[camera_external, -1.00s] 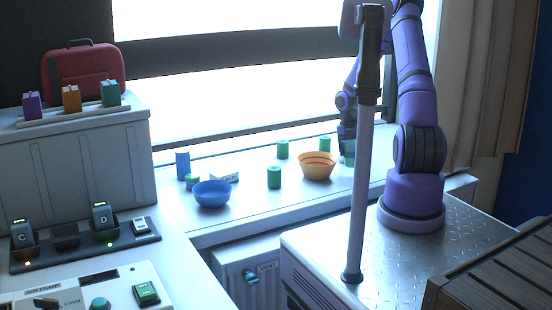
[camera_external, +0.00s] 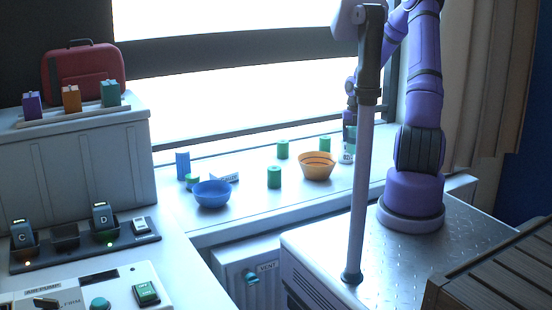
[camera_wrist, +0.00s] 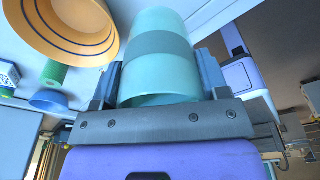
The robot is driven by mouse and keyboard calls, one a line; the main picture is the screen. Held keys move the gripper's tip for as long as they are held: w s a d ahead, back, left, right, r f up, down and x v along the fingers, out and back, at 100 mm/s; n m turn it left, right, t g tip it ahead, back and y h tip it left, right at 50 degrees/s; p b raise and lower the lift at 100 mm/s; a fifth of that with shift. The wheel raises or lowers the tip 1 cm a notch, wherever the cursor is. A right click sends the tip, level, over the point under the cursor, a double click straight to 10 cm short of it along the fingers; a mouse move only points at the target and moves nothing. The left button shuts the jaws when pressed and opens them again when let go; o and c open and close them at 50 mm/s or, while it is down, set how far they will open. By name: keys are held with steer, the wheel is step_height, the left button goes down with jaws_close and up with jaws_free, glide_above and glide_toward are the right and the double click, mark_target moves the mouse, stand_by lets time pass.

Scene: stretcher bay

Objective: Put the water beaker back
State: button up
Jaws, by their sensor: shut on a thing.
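The water beaker (camera_wrist: 158,75) is a translucent teal cup with a grey band, seen large in the wrist view. My gripper (camera_wrist: 160,85) is shut on it, one finger on each side. In the external view my gripper (camera_external: 349,130) is over the right part of the window ledge, beside the orange bowl.
The orange bowl (camera_external: 316,165) stands close left of the beaker. Several green cylinders (camera_external: 274,177), a blue bowl (camera_external: 212,194), a blue cylinder (camera_external: 183,164) and a small sign (camera_external: 225,176) are also on the ledge (camera_external: 245,218). The ledge's front strip is clear.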

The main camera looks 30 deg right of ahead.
step_height(320, 180, up, 5)
steer(key=w+a+m+t, duration=0.1)
steer(key=w+a+m, duration=0.5)
steer(key=w+a, duration=0.55)
steer(key=w+a+m, duration=0.5)
steer(key=w+a, duration=0.3)
steer(key=a, duration=0.6)
steer(key=shift+y, duration=0.3)
steer(key=f, duration=1.4)
steer(key=shift+w+d+f, duration=0.1)
steer(key=shift+d+f, duration=0.1)
steer(key=shift+f, duration=0.2)
steer(key=shift+f, duration=0.1)
steer(key=o, duration=1)
steer(key=shift+c, duration=0.2)
